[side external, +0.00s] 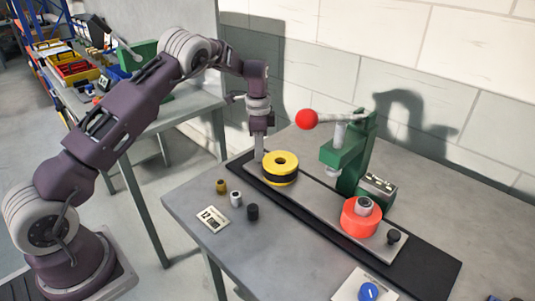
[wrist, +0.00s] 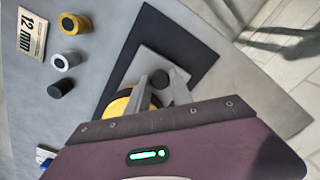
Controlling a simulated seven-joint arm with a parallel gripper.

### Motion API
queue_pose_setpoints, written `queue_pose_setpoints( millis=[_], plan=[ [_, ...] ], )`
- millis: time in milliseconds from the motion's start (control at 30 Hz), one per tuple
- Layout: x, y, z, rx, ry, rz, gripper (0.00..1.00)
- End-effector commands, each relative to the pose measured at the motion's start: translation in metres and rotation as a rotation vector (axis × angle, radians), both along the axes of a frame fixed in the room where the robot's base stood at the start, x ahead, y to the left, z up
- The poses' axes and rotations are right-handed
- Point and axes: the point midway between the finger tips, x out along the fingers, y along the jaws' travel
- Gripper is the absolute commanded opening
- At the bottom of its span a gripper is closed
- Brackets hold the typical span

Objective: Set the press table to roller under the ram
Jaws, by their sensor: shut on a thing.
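The press table (side external: 318,198) is a long grey plate lying on a black base strip. It carries a yellow roller (side external: 281,161) with a dark band at its left and an orange-red roller (side external: 360,222) with a grey metal piece on top at its right. The ram (side external: 332,171) hangs from the green press (side external: 351,160), above the stretch between the two rollers. My gripper (side external: 258,160) is low at the plate's left end, beside the yellow roller. In the wrist view its fingers (wrist: 160,82) are closed around a dark knob (wrist: 160,77); the yellow roller (wrist: 117,106) is partly hidden.
The press lever has a red ball (side external: 306,119). A brass cylinder (side external: 221,186), a silver one (side external: 236,198), a black one (side external: 252,212) and a "12 mm" card (side external: 213,219) lie in front. A black knob (side external: 393,236) stands at the plate's right end. A blue dial (side external: 368,291) is near the front.

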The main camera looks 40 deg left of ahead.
Motion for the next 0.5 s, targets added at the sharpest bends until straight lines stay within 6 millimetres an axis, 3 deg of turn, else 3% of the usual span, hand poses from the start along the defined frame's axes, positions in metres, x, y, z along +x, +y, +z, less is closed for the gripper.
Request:
queue_pose_setpoints(
  millis=[33, 200, 333, 500],
  plan=[
    [0.001, 0.021, 0.001, 0.008, -0.006, 0.008, 0.0],
    [0.001, 0.066, 0.001, 0.006, -0.006, 0.005, 0.0],
    [0.001, 0.088, 0.001, 0.005, -0.006, 0.004, 0.0],
    [0.001, 0.099, 0.001, 0.006, -0.007, 0.002, 0.0]
  ],
)
